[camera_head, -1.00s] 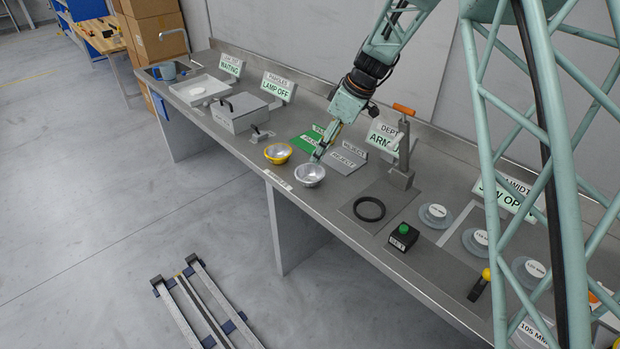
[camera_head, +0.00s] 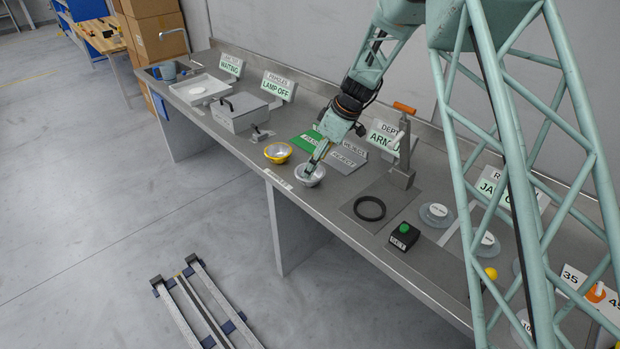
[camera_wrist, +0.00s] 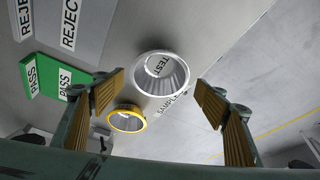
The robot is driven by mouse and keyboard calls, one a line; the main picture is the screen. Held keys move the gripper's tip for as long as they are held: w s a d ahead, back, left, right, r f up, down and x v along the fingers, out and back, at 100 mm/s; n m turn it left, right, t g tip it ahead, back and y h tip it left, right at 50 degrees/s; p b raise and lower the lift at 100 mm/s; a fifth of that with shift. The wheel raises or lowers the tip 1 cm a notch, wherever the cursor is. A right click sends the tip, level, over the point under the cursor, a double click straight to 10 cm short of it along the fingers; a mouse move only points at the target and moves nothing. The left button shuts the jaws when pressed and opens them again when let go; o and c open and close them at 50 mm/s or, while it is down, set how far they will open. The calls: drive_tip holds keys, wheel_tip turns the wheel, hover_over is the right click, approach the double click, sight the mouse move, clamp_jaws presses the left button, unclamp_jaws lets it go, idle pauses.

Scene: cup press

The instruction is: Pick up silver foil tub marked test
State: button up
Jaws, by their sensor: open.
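The silver foil tub (camera_head: 308,180) stands on the steel bench near its front edge. In the wrist view the tub (camera_wrist: 178,78) is a pale ribbed cup with the word TEST inside, ahead of and between my open fingers. My gripper (camera_head: 314,164) reaches down at a slant to the tub, its fingertips overlapping the tub's back rim in the head view. In the wrist view my gripper (camera_wrist: 158,92) has its fingers wide apart with nothing between the pads. I cannot tell whether a fingertip touches the tub.
A yellow-rimmed cup (camera_head: 278,153) stands close to the left of the silver tub. A green PASS plate (camera_head: 304,141) and grey REJECT plates (camera_head: 346,158) lie behind. A lever press (camera_head: 402,160) and a black ring (camera_head: 370,208) are to the right.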

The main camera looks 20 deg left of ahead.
sight(320, 172)
drive_tip(key=shift+a+f, duration=0.1)
drive_tip(key=shift+f, duration=0.1)
idle(0.3)
drive_tip(key=shift+x, duration=2.65)
drive_tip(key=shift+c, duration=0.3)
drive_tip(key=c, duration=0.5)
drive_tip(key=shift+c, duration=0.2)
